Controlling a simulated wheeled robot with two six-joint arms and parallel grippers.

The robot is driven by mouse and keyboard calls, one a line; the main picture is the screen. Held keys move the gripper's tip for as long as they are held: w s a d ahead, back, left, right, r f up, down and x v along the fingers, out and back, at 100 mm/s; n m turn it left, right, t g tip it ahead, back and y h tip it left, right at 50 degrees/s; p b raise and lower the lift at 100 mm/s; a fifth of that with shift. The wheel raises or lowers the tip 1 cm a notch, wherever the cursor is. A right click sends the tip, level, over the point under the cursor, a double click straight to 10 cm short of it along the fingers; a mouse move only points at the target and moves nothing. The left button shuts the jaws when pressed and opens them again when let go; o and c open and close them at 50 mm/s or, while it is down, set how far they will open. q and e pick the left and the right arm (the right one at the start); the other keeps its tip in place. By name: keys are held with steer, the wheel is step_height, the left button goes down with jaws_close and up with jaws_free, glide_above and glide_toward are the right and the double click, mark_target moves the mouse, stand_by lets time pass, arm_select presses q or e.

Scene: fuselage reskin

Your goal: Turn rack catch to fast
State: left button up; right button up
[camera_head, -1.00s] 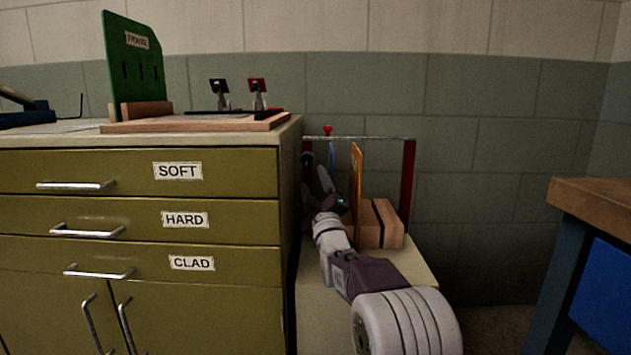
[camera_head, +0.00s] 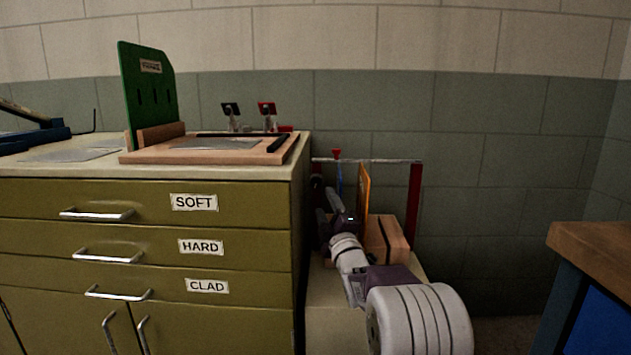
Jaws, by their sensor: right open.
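The rack (camera_head: 416,200) stands behind the drawer cabinet's right side, with dark red posts and a grey top bar. A small red knob (camera_head: 337,153), which looks like the catch, sits on the top bar near its left end. Below it hang a blue piece (camera_head: 339,180) and an orange panel (camera_head: 364,192). My right gripper (camera_head: 334,200) is open, below the bar and left of the orange panel. It is below the red knob and apart from it. My arm hides part of the rack's lower area. My left gripper is not in view.
The olive cabinet (camera_head: 150,240) with SOFT, HARD and CLAD drawers stands close to my right arm's left side. A wooden block (camera_head: 387,240) sits under the rack. A wood-topped bench (camera_head: 590,240) stands at right. A green board (camera_head: 148,95) stands on the cabinet.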

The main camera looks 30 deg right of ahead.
mark_target(317, 184)
steer(key=p+x, duration=0.2)
steer(key=x, duration=0.5)
steer(key=shift+w, duration=0.3)
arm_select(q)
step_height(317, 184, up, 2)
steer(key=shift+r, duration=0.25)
arm_select(e)
steer(key=shift+w+d+r, duration=0.15)
steer(key=shift+w+r, duration=0.05)
steer(key=shift+w, duration=0.15)
